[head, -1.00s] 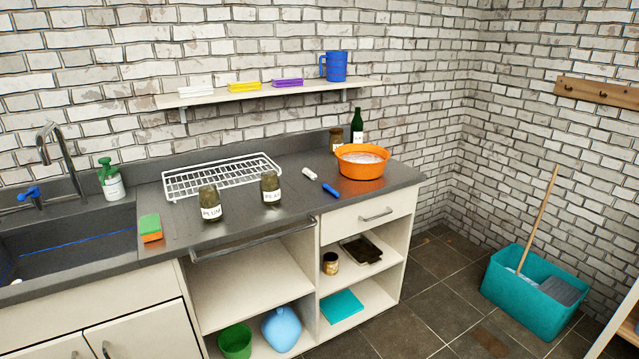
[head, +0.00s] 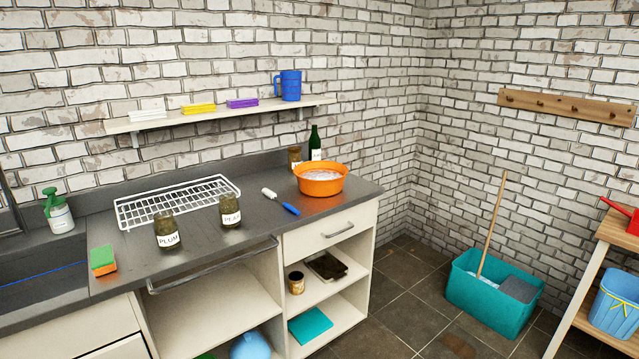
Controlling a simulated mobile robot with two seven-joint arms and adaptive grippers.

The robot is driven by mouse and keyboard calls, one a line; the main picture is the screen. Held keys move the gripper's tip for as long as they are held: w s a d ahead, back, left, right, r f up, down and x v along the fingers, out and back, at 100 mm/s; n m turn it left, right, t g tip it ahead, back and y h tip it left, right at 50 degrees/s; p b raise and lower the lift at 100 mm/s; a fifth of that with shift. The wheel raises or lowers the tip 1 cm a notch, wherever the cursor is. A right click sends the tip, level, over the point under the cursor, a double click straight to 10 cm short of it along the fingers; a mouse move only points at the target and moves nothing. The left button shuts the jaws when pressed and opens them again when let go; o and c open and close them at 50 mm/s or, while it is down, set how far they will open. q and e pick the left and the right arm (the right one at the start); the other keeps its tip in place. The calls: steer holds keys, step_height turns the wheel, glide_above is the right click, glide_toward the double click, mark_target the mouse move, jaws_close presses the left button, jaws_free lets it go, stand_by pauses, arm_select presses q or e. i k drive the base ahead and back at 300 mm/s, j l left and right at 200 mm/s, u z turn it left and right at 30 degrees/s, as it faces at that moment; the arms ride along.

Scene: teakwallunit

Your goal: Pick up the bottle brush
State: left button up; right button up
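The bottle brush, with a white head and a blue handle (head: 291,209), lies on the dark grey counter (head: 225,250). It is just left of and in front of the orange basin (head: 320,190), apart from it. Its white head points to the back left and its blue handle to the front right. Neither of my grippers is in view.
Two labelled jars (head: 167,230) (head: 230,209) stand left of the brush, in front of a white wire rack (head: 150,209). A dark green bottle (head: 315,143) and another jar (head: 295,157) stand behind the basin. The counter in front of the brush is clear.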

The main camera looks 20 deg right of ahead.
mark_target(266, 193)
steer(key=i+l+u, duration=0.3)
steer(key=i+l, duration=0.15)
steer(key=l, duration=0.25)
steer(key=i+l+u, duration=0.2)
steer(key=l, duration=0.15)
steer(key=i+l+u, duration=0.15)
steer(key=l, duration=0.25)
